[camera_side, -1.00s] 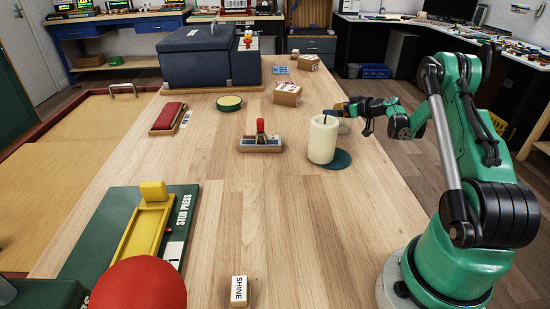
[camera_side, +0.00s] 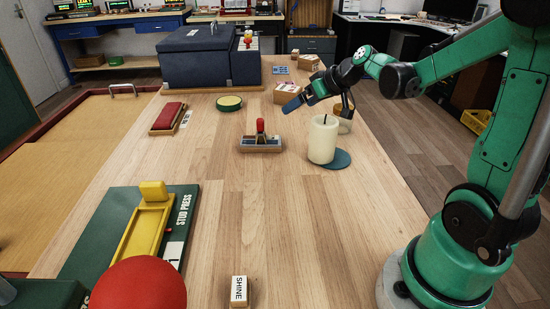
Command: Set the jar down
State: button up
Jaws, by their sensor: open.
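A small tan round vessel (camera_side: 345,122), which looks like the jar, stands behind the cream candle (camera_side: 323,140), partly hidden by it. Whether its base rests on the table cannot be seen. My gripper (camera_side: 320,108) is open above and behind the candle. One blue-tipped finger reaches out to the left over the table, and the other dark finger hangs down at the vessel's top. I cannot tell whether that finger touches it. The candle is upright beside a dark teal round mat (camera_side: 338,161), overlapping it in the picture.
A small stand with a red knob (camera_side: 261,127) is left of the candle. Cardboard boxes (camera_side: 287,93) lie behind my gripper. A round green-rimmed dish (camera_side: 229,103), a red pad (camera_side: 168,116) and a green stud press (camera_side: 190,195) are further left.

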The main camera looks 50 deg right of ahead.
jog(key=s+a+g, duration=0.1)
jog(key=s+a, duration=0.4)
jog(key=a, duration=0.3)
jog(key=s+a+n+g, duration=0.1)
jog(key=s+a, duration=0.3)
jog(key=a, duration=0.3)
jog(key=shift+s+a+r+h, duration=0.15)
jog(key=shift+s+a+h, duration=0.25)
